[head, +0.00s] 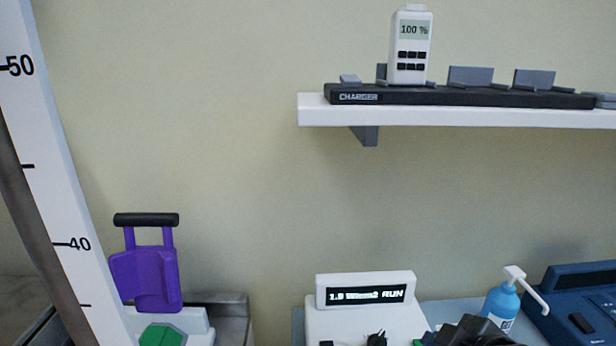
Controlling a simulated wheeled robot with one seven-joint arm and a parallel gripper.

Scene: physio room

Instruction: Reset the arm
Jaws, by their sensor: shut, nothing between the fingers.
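My gripper cannot be made out in the head view. A dark, angular shape (470,332) is cut off by the bottom edge, right of the centre; I cannot tell what it is. No other part that could be my arm shows.
A white wall shelf (310,112) holds a black charger strip (345,96) with a white handheld device (410,48) reading 100 %. Below are a white display unit (366,290), a blue pump bottle (500,304) and a blue device (580,300). At left are a white scale (50,180) and a purple black-handled object (146,275).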

